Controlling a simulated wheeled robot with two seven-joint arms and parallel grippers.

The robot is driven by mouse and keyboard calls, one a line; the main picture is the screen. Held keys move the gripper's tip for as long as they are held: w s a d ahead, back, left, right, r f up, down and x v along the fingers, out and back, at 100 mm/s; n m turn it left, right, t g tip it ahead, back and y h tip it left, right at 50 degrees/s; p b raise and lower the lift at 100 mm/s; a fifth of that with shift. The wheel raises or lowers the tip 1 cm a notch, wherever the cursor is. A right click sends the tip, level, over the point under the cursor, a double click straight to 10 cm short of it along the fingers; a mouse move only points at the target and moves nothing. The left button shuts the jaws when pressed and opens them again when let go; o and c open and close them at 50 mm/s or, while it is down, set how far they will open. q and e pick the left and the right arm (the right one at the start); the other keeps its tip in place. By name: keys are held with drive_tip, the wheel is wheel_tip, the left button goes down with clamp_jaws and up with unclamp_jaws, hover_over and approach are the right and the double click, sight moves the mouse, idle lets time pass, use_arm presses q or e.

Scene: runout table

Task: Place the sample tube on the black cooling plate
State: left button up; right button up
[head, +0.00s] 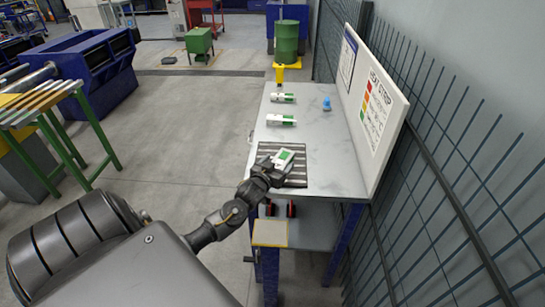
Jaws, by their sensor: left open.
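The black cooling plate (296,179), dark with pale stripes, lies at the near end of the grey table. A white sample tube with a green label (285,157) is over the plate, tilted in the picture, and appears to rest on it. My left gripper (275,166) is open at the tube's near end, over the plate's left part. The gripper hides part of the tube and plate, and I cannot tell whether the fingers touch the tube. My right gripper is out of view.
Two more white and green tubes (282,98) (280,120) lie farther back on the table (318,150). A small blue object (326,103) stands right of them. A sign board (376,100) and wire fence (440,130) bound the right side. The table's middle is clear.

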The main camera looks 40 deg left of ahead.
use_arm(q)
drive_tip(key=b+v, duration=0.1)
drive_tip(key=v, duration=1)
drive_tip(key=shift+s, duration=0.4)
drive_tip(key=shift+d+f, duration=0.1)
